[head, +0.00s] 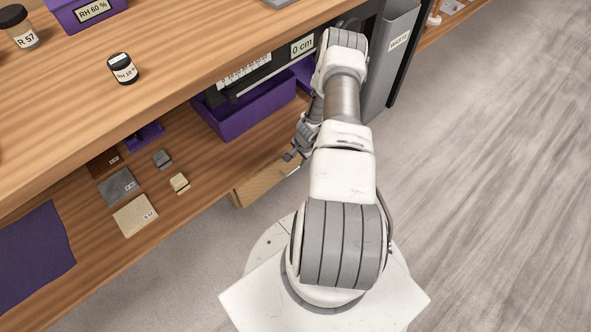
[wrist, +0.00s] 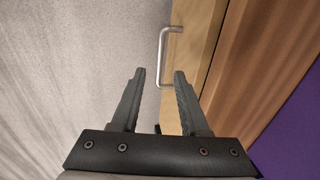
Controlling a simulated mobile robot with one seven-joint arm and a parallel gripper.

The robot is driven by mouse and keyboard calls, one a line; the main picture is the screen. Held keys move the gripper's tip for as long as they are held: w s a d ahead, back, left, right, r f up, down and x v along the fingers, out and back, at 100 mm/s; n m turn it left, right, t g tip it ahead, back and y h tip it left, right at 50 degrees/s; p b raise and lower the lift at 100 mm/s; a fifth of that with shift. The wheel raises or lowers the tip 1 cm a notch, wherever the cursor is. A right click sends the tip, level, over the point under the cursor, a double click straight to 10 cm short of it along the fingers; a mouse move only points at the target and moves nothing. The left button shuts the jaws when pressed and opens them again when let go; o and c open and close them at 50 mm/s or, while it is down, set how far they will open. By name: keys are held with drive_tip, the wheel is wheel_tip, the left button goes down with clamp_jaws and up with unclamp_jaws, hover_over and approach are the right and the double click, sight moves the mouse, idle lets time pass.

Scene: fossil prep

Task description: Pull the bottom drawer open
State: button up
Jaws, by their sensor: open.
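The drawer (head: 262,186) has a light wooden front and sits low under the wooden shelf. It also shows in the wrist view (wrist: 195,45), with a silver bar handle (wrist: 163,55) on its front. My gripper (head: 290,156) is low, close to the drawer front. In the wrist view my gripper (wrist: 159,74) is open and empty, and the handle lies just beyond the fingertips, between their lines. I cannot tell whether the fingers touch it. The drawer looks shut, but my arm hides part of it in the head view.
A purple bin (head: 245,118) stands on the lower shelf above the drawer. Sample tiles (head: 135,215) and small blocks lie on the shelf at left. A grey waste bin (head: 395,60) stands at the right end of the bench. The floor (head: 480,190) at right is clear.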

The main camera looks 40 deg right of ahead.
sight(295, 169)
drive_tip(key=f+b, duration=0.1)
drive_tip(key=f, duration=0.2)
drive_tip(key=w+f+b, duration=0.1)
drive_tip(key=f, duration=0.2)
drive_tip(key=f+b, duration=0.1)
drive_tip(key=f, duration=0.1)
drive_tip(key=shift+w+a+f, duration=0.1)
drive_tip(key=shift+w+f, duration=0.3)
clamp_jaws()
idle(0.9)
